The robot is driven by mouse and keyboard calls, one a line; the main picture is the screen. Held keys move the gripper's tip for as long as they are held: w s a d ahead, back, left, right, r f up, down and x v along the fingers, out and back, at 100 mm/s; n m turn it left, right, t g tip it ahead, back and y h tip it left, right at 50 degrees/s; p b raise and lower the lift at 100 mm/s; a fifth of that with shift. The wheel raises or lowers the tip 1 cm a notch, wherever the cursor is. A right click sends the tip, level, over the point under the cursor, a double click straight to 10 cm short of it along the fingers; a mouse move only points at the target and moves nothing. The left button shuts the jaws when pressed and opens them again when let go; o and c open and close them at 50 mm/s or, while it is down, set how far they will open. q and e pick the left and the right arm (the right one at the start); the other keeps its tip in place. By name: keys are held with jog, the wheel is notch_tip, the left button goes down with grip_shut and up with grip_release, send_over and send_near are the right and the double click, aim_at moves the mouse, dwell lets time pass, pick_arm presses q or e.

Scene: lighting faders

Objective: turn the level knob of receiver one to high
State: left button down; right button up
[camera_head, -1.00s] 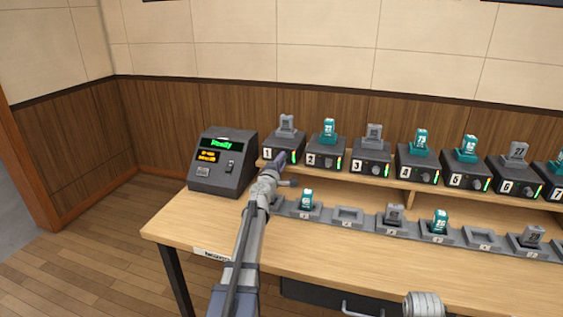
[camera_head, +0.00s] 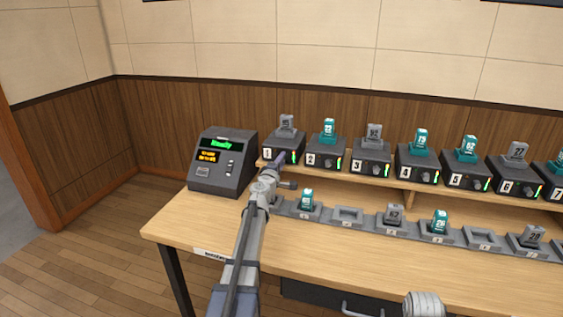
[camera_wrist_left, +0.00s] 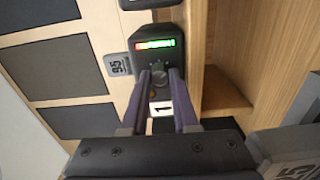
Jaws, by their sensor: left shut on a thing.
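Receiver one (camera_head: 287,140) is a dark box with the number 1, at the left end of the row on the shelf. A grey pack marked 95 stands on top of it. My left gripper (camera_head: 280,159) is at its front face and hides its knob in the head view. In the left wrist view, the fingers of my left gripper (camera_wrist_left: 160,80) are shut on the level knob (camera_wrist_left: 158,77). The level bar (camera_wrist_left: 155,44) beside it shows red, yellow and green. I cannot tell the knob's pointer direction.
A dark console (camera_head: 220,180) with a green and orange display stands left of the receivers. More numbered receivers (camera_head: 325,152) run to the right. A grey strip of slots (camera_head: 371,218) holds several packs in front. The wooden table front (camera_head: 330,252) is clear.

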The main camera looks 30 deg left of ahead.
pick_arm(q)
jog(key=c, duration=0.9)
grip_release()
jog(key=shift+c, duration=0.2)
jog(key=v, duration=0.7)
jog(key=shift+s, duration=0.4)
